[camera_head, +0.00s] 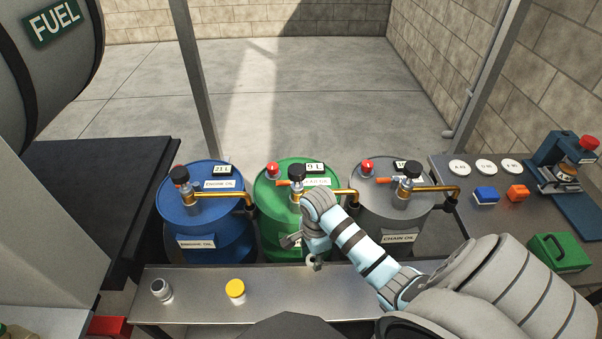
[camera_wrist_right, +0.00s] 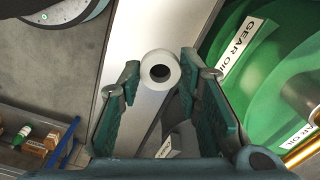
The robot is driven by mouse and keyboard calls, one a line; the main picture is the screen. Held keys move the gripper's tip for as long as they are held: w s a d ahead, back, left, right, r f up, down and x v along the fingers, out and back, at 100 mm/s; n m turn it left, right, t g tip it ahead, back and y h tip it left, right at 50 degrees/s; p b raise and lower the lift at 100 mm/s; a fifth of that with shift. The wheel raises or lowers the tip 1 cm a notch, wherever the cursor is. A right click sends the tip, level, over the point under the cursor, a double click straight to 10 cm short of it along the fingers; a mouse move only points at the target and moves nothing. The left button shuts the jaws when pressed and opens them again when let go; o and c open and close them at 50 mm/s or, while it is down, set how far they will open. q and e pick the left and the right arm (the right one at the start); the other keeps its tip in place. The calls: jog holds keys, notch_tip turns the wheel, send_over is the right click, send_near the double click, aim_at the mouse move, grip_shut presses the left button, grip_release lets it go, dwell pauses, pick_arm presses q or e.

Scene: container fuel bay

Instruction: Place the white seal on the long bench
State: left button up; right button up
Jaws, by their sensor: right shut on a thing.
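The white seal (camera_wrist_right: 161,70) shows in the right wrist view as a pale ring with a dark round hole. It is between the fingertips of my right gripper (camera_wrist_right: 160,85), which is shut on it. In the head view my right gripper (camera_head: 304,254) is in front of the green drum, over the back edge of the long grey bench (camera_head: 205,306). The seal is too small to make out clearly there. My left gripper is not in view.
An open-necked jar (camera_head: 161,290) and a yellow-capped jar (camera_head: 235,291) stand on the bench's left part. Blue (camera_head: 205,237), green (camera_head: 268,222) and grey (camera_head: 419,216) drums with pumps stand behind. A side bench (camera_head: 480,222) at right holds white discs and a green canister (camera_head: 560,253).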

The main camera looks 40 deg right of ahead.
jog(key=s+d, duration=0.2)
jog(key=b, duration=0.8)
send_over(319, 291)
notch_tip(319, 291, down, 16)
jog(key=shift+r, duration=0.25)
notch_tip(319, 291, down, 4)
jog(key=b, duration=0.2)
jog(key=shift+a+b, duration=0.1)
jog(key=shift+b, duration=0.2)
jog(key=shift+r, duration=0.1)
jog(key=o, duration=0.8)
jog(key=shift+o, duration=0.2)
